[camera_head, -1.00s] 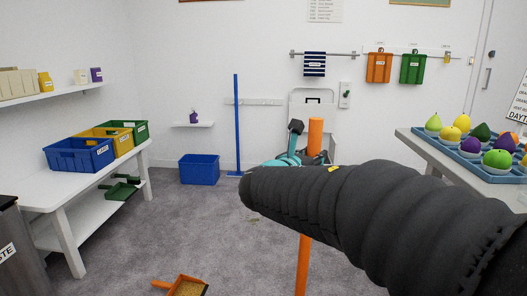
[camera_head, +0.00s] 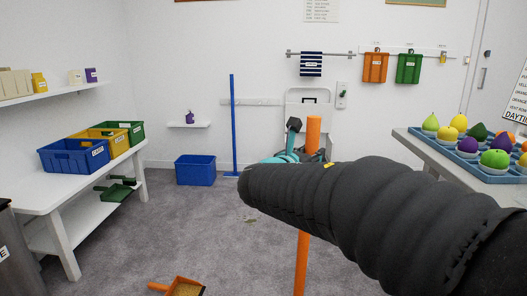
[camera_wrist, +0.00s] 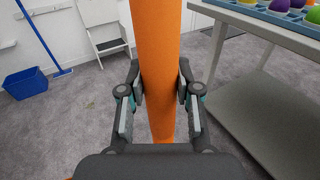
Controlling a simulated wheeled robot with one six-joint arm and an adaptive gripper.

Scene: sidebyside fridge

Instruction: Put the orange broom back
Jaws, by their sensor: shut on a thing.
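The orange broom (camera_head: 303,262) shows as an upright orange handle in the head view, partly hidden behind my dark arm. In the wrist view the orange handle (camera_wrist: 161,60) runs between the two fingers of my gripper (camera_wrist: 160,88), which is shut on it. The gripper (camera_head: 296,150) is mostly hidden behind my arm in the head view. The broom's lower end is out of sight. A white rail with hooks (camera_head: 262,102) is on the back wall, and a blue broom (camera_head: 233,125) stands upright against it.
A blue bin (camera_head: 195,170) stands by the back wall. An orange dustpan (camera_head: 182,286) lies on the floor in front. A white step stool (camera_head: 329,108) stands behind the broom. A table (camera_head: 410,145) with fruit trays is at right, a white bench (camera_head: 50,194) at left.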

